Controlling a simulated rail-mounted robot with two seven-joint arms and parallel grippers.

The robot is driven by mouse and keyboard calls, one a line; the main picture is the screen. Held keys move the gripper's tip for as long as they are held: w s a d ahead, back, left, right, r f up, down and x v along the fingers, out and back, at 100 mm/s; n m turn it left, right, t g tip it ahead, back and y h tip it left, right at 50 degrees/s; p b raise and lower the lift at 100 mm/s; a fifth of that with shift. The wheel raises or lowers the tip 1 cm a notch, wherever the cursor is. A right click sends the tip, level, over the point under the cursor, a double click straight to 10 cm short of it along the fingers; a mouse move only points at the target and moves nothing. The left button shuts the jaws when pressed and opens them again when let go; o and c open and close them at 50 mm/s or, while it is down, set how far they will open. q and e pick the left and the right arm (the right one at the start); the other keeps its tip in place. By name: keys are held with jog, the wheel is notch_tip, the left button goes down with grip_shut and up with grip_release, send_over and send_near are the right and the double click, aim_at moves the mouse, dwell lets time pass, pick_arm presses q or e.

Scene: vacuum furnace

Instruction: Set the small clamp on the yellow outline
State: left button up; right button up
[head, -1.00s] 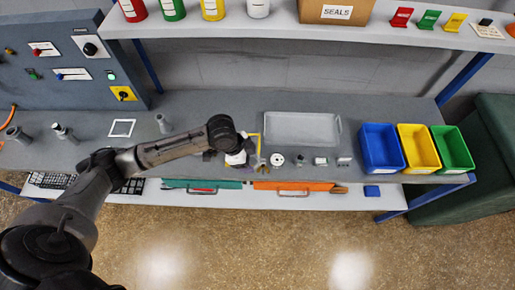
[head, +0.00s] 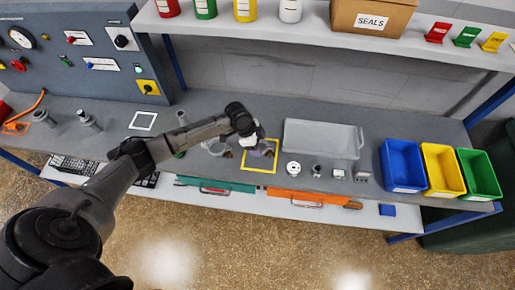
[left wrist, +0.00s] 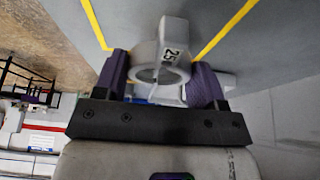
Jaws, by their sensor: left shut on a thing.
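The small clamp (left wrist: 172,52) is a light grey ring piece marked 25. In the left wrist view it sits between the two purple fingers of my left gripper (left wrist: 165,78), which is shut on it. The yellow outline (left wrist: 228,28) shows beyond the clamp on the grey bench top. In the head view my left gripper (head: 262,150) is over the yellow outline (head: 258,171) and hides most of the clamp. I cannot tell whether the clamp touches the bench. My right gripper is not in view.
A grey ringed part (head: 216,148) lies just left of the outline. Blue (head: 405,186), yellow and green bins stand farther right. A white outline (head: 143,120) is at left.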

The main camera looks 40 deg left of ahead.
pick_arm(q)
notch_tip(320, 180, down, 4)
jog(key=shift+r, duration=0.25)
